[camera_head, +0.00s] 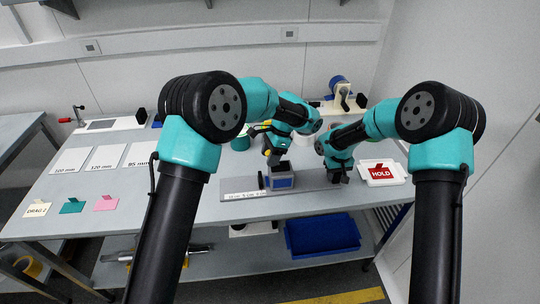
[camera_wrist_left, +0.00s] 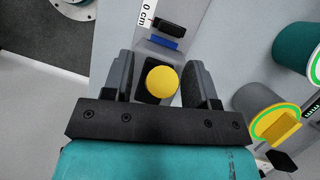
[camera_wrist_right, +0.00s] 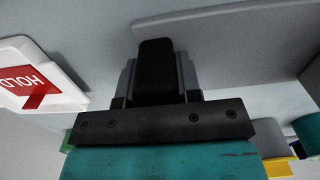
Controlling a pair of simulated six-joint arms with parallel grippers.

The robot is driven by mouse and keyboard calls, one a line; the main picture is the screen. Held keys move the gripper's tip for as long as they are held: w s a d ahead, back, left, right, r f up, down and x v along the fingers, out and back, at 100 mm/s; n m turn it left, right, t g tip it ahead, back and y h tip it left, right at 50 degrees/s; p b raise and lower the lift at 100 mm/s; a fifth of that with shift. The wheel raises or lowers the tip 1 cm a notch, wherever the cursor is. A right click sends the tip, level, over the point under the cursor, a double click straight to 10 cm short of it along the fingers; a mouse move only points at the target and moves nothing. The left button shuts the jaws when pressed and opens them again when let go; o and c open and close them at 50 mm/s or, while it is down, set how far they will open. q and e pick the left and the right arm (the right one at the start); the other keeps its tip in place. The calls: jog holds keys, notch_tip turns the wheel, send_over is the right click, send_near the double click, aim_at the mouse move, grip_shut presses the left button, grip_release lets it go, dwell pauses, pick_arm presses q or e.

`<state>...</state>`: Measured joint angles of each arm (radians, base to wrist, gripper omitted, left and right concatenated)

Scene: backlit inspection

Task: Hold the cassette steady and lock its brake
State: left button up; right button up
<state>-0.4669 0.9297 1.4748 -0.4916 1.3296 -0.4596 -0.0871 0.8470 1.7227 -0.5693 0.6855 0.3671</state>
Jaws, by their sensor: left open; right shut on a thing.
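The cassette (camera_head: 280,182), a small grey and blue box, sits on a long grey plate (camera_head: 235,186) on the table. My left gripper (camera_head: 272,156) is just above the cassette. In the left wrist view my open left gripper (camera_wrist_left: 161,66) has a round yellow knob (camera_wrist_left: 162,80) between its fingers, with gaps on both sides. A blue part (camera_wrist_left: 164,43) with a black block shows beyond. My right gripper (camera_head: 340,178) is at the plate's right end. In the right wrist view it (camera_wrist_right: 155,80) is shut on a black block (camera_wrist_right: 155,60); whether that joins the plate is unclear.
A white tray with a red HOLD card (camera_head: 381,172) lies right of my right gripper. White sheets (camera_head: 105,158) and coloured cards lie left. A blue bin (camera_head: 322,236) is below.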

pick_arm(q)
grip_shut()
dwell(0.3)
jog(key=shift+d+r+y, duration=0.2)
jog(key=shift+d+y, duration=0.2)
jog(key=shift+y, duration=0.3)
grip_release()
jog(key=shift+w, duration=0.1)
